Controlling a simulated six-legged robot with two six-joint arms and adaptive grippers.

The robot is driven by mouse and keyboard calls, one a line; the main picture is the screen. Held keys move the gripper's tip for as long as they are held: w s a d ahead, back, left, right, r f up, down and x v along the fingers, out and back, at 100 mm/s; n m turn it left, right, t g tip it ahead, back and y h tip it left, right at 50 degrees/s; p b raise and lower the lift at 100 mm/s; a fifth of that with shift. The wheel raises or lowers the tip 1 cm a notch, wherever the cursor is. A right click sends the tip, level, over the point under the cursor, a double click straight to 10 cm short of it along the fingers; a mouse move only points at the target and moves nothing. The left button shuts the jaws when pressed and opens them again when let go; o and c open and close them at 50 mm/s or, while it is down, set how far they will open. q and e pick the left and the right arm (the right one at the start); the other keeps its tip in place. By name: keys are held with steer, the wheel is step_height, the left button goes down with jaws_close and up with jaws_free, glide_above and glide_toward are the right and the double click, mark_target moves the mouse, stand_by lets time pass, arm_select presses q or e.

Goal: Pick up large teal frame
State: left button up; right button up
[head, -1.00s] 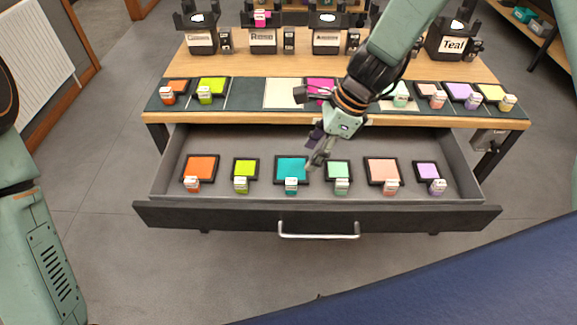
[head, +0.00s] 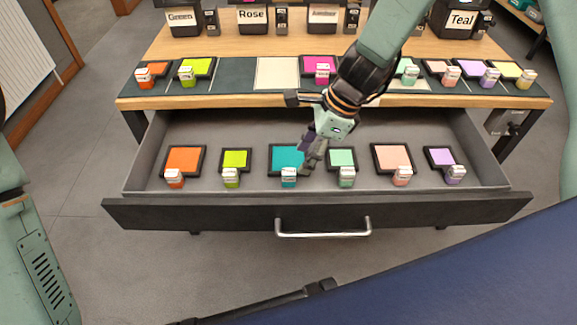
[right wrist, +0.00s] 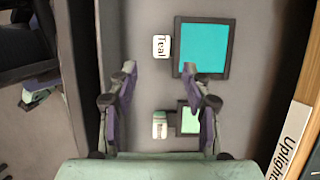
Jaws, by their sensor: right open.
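The large teal frame (head: 285,157) is a dark-rimmed square with a teal face. It lies flat in the open drawer, third from the left, with a white-labelled teal block (head: 289,178) in front of it. My right gripper (head: 307,168) is open and empty at the frame's right side in the head view; whether it touches is unclear. In the right wrist view the frame (right wrist: 204,47) lies beyond the right fingertip, which covers part of its lower edge. The gap of my right gripper (right wrist: 160,71) faces the block labelled Teal (right wrist: 161,47). My left gripper is not seen.
The drawer (head: 220,213) also holds orange (head: 184,160), lime (head: 235,159), mint (head: 341,157), peach (head: 391,157) and lilac (head: 441,156) frames. The tabletop (head: 225,42) above carries more frames and labelled dark stands. A blue surface (head: 450,275) fills the lower right.

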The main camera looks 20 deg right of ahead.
mark_target(289, 170)
steer(key=shift+b+x, duration=0.7)
steer(key=shift+x, duration=0.5)
steer(key=b+x, duration=0.1)
steer(key=x, duration=0.1)
steer(key=a+b+x, duration=0.1)
steer(key=b+x, duration=0.1)
steer(key=shift+w, duration=0.2)
steer(key=shift+a+f, duration=0.1)
steer(key=shift+f, duration=0.15)
jaws_close()
steer(key=shift+w, duration=0.1)
